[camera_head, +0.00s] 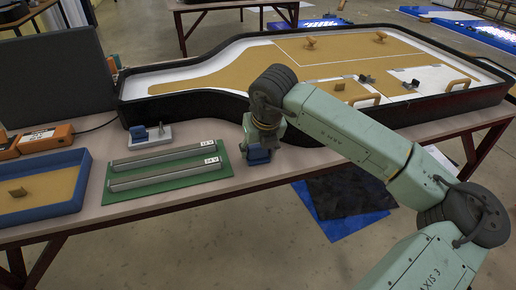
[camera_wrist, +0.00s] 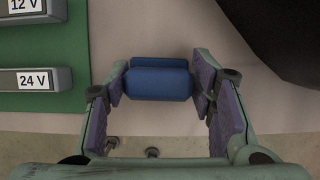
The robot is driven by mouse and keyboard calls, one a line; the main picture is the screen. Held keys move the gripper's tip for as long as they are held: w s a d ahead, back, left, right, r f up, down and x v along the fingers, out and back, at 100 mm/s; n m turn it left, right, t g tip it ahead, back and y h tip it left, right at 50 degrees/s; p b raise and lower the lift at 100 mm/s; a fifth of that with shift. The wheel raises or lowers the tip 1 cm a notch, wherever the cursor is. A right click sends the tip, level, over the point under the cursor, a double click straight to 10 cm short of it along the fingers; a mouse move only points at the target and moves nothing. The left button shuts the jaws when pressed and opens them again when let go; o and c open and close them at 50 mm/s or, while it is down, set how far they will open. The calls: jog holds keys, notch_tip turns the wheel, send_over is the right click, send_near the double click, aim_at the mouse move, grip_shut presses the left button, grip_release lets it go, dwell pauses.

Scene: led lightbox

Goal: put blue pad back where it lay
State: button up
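The blue pad (camera_wrist: 160,82) sits between the two fingers of my gripper (camera_wrist: 160,78) in the wrist view, with a finger against each end. In the head view the blue pad (camera_head: 258,155) shows below my gripper (camera_head: 257,148), at or just above the table top near its front edge. I cannot tell whether it touches the table. The pad lies to the right of the green board (camera_head: 165,184), which also shows in the wrist view (camera_wrist: 75,48).
The green board carries two grey bars labelled 12 V and 24 V. A small white holder with a blue part (camera_head: 150,136) stands behind it. A blue-rimmed tray (camera_head: 80,180) is at left. The large black-rimmed board (camera_head: 190,108) lies behind my gripper. The table's front edge is close.

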jog(key=o, duration=0.3)
jog(key=shift+r+p, duration=0.25)
jog(key=shift+p, duration=0.45)
jog(key=b+v, duration=0.2)
jog(key=v, duration=0.8)
jog(key=shift+w+r+b, duration=0.2)
jog(key=shift+r+b, duration=0.15)
jog(key=shift+a, duration=0.15)
